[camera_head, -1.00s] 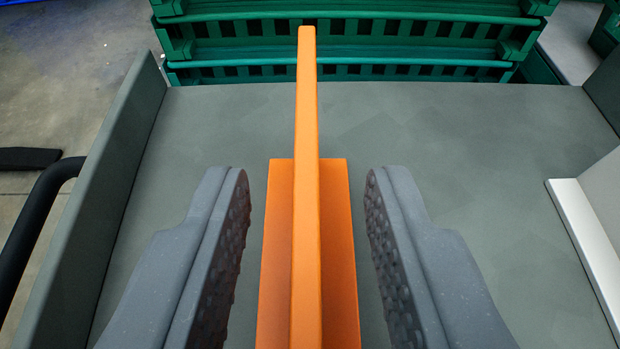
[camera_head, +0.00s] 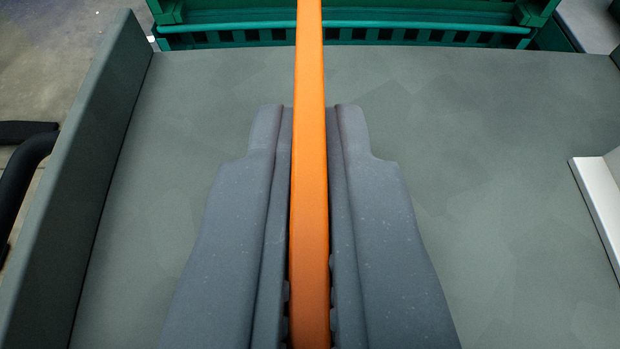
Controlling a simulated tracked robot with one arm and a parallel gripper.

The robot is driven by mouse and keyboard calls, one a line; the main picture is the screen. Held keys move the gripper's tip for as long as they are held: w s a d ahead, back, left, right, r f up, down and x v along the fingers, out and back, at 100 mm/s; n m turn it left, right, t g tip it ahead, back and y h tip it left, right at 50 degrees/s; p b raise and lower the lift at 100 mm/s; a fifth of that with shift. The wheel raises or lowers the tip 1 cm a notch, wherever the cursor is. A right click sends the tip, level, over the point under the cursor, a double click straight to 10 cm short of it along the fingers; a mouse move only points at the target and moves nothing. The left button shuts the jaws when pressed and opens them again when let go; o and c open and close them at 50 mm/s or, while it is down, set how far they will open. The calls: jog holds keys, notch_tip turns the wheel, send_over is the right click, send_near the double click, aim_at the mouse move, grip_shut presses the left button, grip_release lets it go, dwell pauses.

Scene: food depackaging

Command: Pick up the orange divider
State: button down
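The orange divider (camera_head: 310,80) stands upright as a narrow bar running from the bottom of the view up past the top edge. My gripper (camera_head: 310,115) is shut on it, with one grey finger against each side. The divider's wider orange base is hidden by the fingers. I cannot tell whether the divider touches the grey surface below it.
The grey surface (camera_head: 480,180) is clear on both sides of my gripper. A raised grey side wall (camera_head: 85,170) borders it on the left. Green crates (camera_head: 430,25) stand beyond the far edge. A white piece (camera_head: 600,200) is at the right.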

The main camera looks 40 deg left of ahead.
jog(key=shift+r, duration=0.5)
notch_tip(320, 180, up, 3)
jog(key=shift+f+p, duration=0.15)
jog(key=shift+p, duration=0.55)
jog(key=s+a+r+p, duration=0.1)
jog(key=s+a, duration=0.8)
jog(key=s, duration=0.4)
jog(key=shift+r+p, duration=0.15)
jog(key=shift+p, duration=0.15)
jog(key=shift+s, duration=0.1)
